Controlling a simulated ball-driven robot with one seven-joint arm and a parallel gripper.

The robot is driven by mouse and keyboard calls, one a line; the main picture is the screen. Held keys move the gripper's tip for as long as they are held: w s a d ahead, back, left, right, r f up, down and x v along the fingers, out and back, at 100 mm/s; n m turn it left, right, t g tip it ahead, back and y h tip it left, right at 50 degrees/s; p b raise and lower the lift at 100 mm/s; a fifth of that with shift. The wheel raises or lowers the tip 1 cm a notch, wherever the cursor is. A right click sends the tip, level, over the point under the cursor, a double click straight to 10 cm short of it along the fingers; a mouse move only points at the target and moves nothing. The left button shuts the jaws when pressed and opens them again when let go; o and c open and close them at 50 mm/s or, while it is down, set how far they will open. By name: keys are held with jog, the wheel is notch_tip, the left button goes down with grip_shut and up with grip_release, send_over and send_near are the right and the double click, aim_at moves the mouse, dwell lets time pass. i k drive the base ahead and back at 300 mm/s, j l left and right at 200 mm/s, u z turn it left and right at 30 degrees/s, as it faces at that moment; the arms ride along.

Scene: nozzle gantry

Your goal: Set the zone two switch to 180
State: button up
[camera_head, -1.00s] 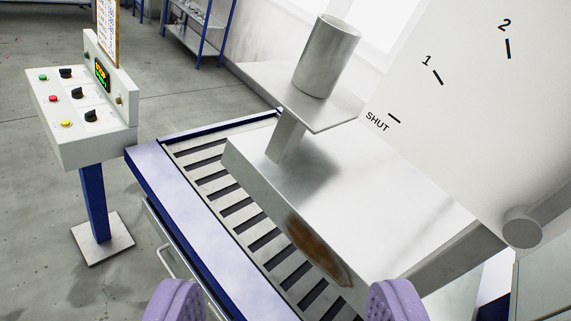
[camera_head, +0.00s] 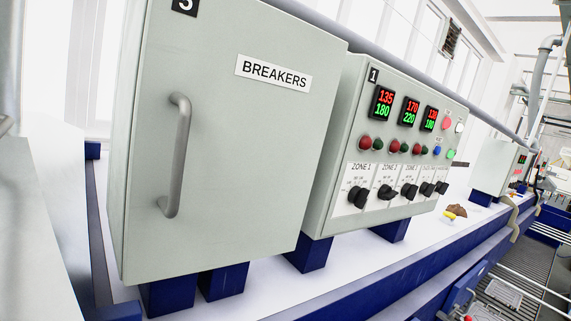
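The zone two switch (camera_head: 387,192) is a black rotary knob on the sloping front of the grey control box marked 1 (camera_head: 340,130). It is second from the left in a row of several black knobs, under a white label that reads ZONE 2. The second display (camera_head: 410,111) above it reads 170 in red and 220 in green. The dial marks around the knob are too small to read, so its setting is unclear. My gripper is not in view.
A grey BREAKERS cabinet (camera_head: 220,130) with a bar handle (camera_head: 178,155) stands large at the left, nearer than the control box. The zone one knob (camera_head: 357,196) and zone three knob (camera_head: 409,190) flank the switch closely. A small brown and yellow item (camera_head: 455,211) lies to the right.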

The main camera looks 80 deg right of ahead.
aim_at(385, 193)
jog(key=z, duration=2.55)
